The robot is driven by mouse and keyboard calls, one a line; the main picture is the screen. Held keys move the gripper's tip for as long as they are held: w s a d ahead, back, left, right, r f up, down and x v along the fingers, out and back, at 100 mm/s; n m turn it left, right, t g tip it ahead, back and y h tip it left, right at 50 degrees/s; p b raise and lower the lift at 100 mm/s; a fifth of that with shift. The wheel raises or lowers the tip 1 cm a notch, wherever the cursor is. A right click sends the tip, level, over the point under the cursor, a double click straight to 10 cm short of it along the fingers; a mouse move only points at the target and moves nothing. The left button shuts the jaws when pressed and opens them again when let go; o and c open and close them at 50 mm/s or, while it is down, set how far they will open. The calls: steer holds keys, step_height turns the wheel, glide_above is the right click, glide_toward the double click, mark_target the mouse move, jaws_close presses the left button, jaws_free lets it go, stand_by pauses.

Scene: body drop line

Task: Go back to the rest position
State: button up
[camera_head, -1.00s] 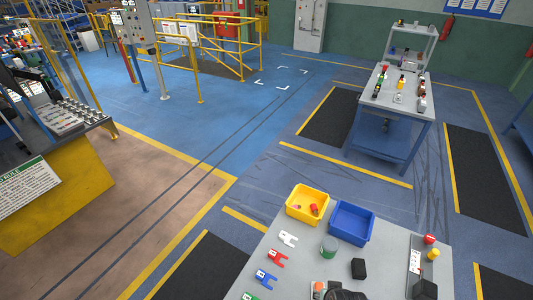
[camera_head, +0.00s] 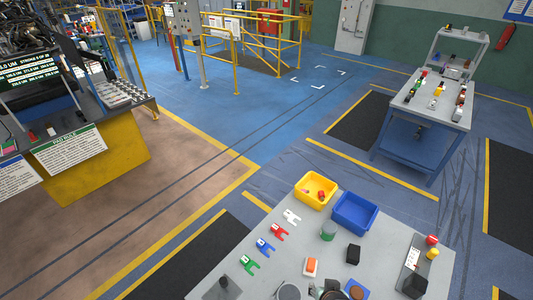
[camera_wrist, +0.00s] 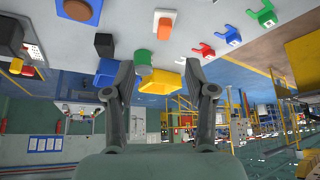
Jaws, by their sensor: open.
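My gripper (camera_wrist: 168,82) shows in the wrist view with its two dark fingers spread apart. Nothing is between them. Beyond the fingers, the inverted wrist view shows the yellow bin (camera_wrist: 167,82), the green can (camera_wrist: 143,58) and the blue bin (camera_wrist: 106,72). In the head view, dark rounded parts at the bottom edge are partly cut off, and I cannot make out the fingers there.
The grey table (camera_head: 300,235) holds a yellow bin (camera_head: 331,200) with red pieces, a blue bin (camera_head: 372,216), white, red, blue and green forked pieces, a green can (camera_head: 328,232) and a black block (camera_head: 353,254). A workbench (camera_head: 430,108) stands behind; open floor lies left.

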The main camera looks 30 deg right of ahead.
steer(key=w+a+r+n+t+y, duration=0.2)
steer(key=w+a+r+n+t, duration=0.2)
steer(key=a+r, duration=0.85)
steer(key=w+a+r+n+t+y, duration=0.2)
steer(key=w+a+r+n+t, duration=0.2)
steer(key=a+r, duration=0.8)
steer(key=a+r+p, duration=0.4)
steer(key=r+p, duration=0.7)
steer(key=p, duration=0.2)
steer(key=shift+r, duration=0.15)
steer(key=shift+a, duration=0.1)
